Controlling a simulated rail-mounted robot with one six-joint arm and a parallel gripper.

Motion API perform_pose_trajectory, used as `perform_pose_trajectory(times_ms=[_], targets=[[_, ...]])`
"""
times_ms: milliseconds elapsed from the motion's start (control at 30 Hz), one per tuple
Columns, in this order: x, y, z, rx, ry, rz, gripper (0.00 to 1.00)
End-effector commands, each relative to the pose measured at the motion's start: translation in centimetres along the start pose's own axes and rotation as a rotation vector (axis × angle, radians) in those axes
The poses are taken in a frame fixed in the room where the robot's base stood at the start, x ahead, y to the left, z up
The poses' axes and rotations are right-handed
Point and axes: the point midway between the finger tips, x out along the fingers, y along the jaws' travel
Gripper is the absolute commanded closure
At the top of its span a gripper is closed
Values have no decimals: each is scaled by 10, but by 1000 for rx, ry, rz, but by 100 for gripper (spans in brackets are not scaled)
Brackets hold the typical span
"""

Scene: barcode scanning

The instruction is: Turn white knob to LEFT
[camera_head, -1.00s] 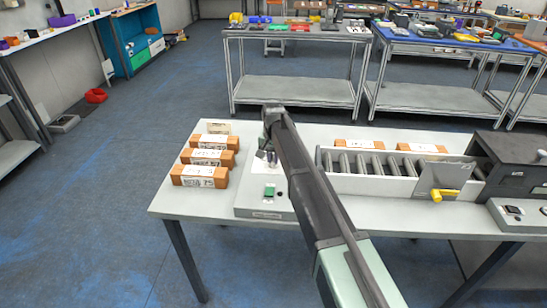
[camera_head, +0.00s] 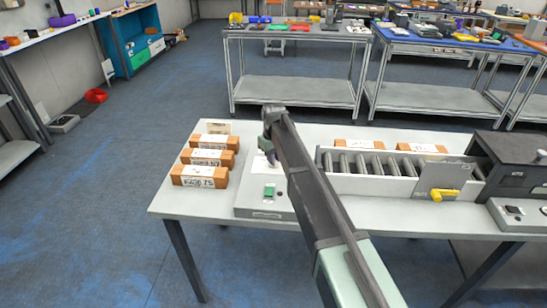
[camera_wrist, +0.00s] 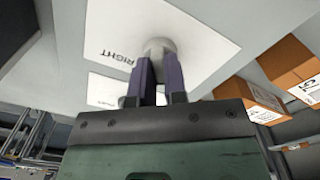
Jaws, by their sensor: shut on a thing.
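The white knob (camera_wrist: 160,46) shows in the wrist view, with a round base on a white label plate (camera_wrist: 205,38). The word RIGHT is readable on the plate, left of the knob in that view. My gripper (camera_wrist: 158,66) has its two dark purple fingers on either side of the knob and is shut on it. In the head view my gripper (camera_head: 271,158) is down at the grey control box (camera_head: 247,205), and my arm hides much of this area. The knob cannot be made out there. Any LEFT lettering is not visible.
A green button (camera_head: 269,192) sits on the box's front part. Several orange-brown boxes with labels (camera_head: 200,176) stand to the left. A roller conveyor (camera_head: 372,186) with a yellow handle (camera_head: 445,194) and a dark scanner housing (camera_head: 510,165) are to the right.

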Motion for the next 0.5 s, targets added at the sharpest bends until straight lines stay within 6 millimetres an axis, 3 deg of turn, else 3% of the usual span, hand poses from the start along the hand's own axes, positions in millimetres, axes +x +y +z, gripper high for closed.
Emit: perform_pose_trajectory(times_ms=[500], targets=[[0, 0, 0, -53, -1, 0, 100]])
